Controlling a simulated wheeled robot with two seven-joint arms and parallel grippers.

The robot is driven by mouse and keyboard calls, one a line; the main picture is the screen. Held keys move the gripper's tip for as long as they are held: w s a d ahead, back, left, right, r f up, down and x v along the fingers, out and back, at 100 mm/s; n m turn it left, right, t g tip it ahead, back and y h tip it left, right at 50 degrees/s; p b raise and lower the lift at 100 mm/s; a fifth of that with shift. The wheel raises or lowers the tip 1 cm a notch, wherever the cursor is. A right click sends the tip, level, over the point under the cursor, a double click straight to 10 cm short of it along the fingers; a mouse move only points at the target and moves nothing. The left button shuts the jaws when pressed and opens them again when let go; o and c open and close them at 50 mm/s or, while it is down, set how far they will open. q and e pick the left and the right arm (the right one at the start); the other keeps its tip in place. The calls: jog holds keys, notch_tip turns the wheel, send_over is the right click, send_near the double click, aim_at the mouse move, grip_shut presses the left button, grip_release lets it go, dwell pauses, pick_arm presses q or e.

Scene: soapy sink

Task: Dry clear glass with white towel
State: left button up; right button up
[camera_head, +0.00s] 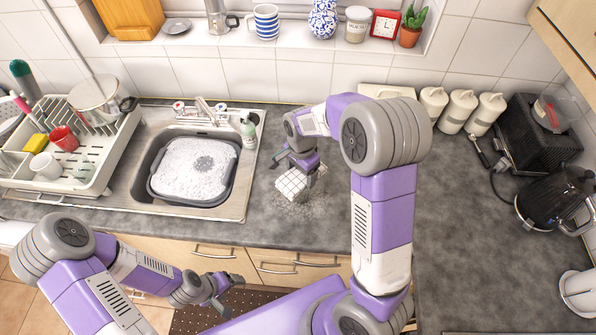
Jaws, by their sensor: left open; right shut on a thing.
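The white checked towel (291,186) is on or just above the grey counter, right of the sink. My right gripper (299,170) is over it and shut on it, pointing down. Pale wet-looking specks show on the counter around the towel. My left gripper (224,291) is open and empty, low in front of the cabinet doors and well away from the towel. I cannot clearly make out the clear glass; the towel and my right arm hide part of the counter.
The sink holds a grey basin (152,185) of suds. A dish rack (98,165) with a red cup (64,138) and a white cup (46,166) stands at left. White canisters (458,111), a toaster (520,135) and a black kettle (550,200) stand at right.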

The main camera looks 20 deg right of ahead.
jog(key=shift+s+d, duration=0.2)
jog(key=shift+d, duration=0.25)
jog(key=shift+s+d, duration=0.2)
jog(key=shift+d, duration=0.25)
notch_tip(320, 180, up, 3)
jog(key=shift+f+p, duration=0.15)
jog(key=shift+p, duration=0.75)
notch_tip(320, 180, up, 6)
jog(key=p, duration=0.4)
jog(key=shift+f+p, duration=0.25)
jog(key=shift+p, duration=0.05)
